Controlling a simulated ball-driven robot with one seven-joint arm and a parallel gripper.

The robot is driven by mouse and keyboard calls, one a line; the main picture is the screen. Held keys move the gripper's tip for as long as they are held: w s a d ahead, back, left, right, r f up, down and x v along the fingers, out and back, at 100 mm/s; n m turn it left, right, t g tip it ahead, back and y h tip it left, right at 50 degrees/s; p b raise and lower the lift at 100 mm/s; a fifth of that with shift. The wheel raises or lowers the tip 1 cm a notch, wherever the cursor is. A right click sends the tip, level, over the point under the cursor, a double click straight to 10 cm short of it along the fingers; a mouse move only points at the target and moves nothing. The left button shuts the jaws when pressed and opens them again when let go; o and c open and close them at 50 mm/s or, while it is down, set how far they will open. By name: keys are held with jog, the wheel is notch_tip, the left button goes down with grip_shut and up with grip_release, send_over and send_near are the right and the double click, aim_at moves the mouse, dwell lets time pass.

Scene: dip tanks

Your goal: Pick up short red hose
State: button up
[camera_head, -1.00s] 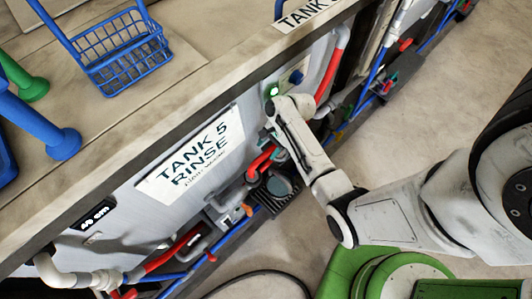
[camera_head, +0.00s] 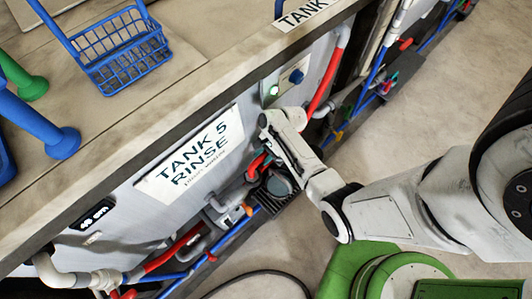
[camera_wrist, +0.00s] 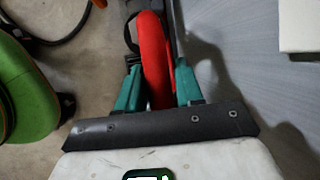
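A short red hose (camera_head: 257,165) shows in the head view, low on the front of the tank just below and left of my arm's end. In the wrist view a curved red hose (camera_wrist: 155,58) runs between the two teal fingers of my gripper (camera_wrist: 158,82). The fingers stand apart, one on each side of it. I cannot tell whether either finger touches it. Its lower part is hidden behind the dark palm edge. In the head view my gripper's fingers are mostly hidden behind my own arm.
The tank front carries a "TANK 5 RINSE" sign (camera_head: 190,158). Another red hose (camera_head: 328,85) rises at right, and a red pipe (camera_head: 172,250) runs at lower left. A blue basket (camera_head: 125,55) stands on the ledge. A dark cable (camera_head: 270,273) lies on the floor.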

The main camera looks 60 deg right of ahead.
grip_shut()
dwell(1.0)
